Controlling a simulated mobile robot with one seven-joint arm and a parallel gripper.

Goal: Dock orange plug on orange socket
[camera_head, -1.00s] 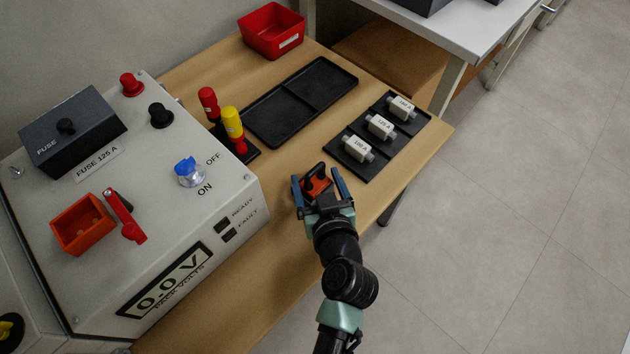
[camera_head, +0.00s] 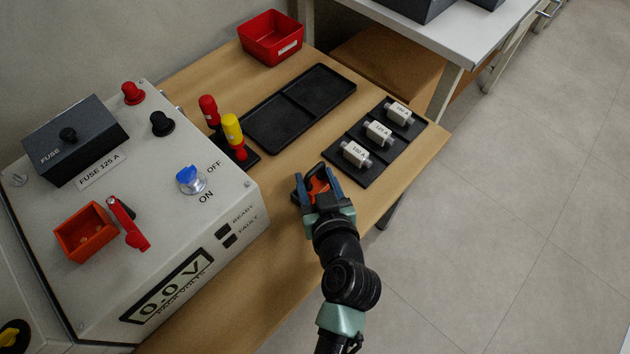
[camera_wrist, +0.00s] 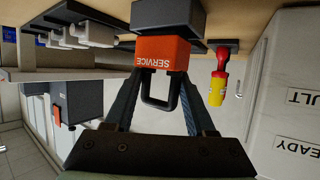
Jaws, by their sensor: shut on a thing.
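The orange plug (camera_head: 318,187) is on the wooden table in front of the fuse mat. In the wrist view the plug (camera_wrist: 161,52) shows an orange body marked SERVICE, with a black loop handle. My gripper (camera_head: 318,184) is shut on the plug, its two fingers on either side of the handle; the gripper (camera_wrist: 160,92) also shows in the wrist view. A dark block joins the far side of the orange body; I cannot tell whether it is part of the plug. The orange socket (camera_head: 86,233) is an open box on the grey cabinet at left, apart from the plug.
A red lever (camera_head: 127,222) stands beside the socket. The cabinet (camera_head: 150,245) also carries a blue knob (camera_head: 190,180) and black fuse box (camera_head: 75,135). A black tray (camera_head: 300,108) and fuse mat (camera_head: 372,172) lie behind.

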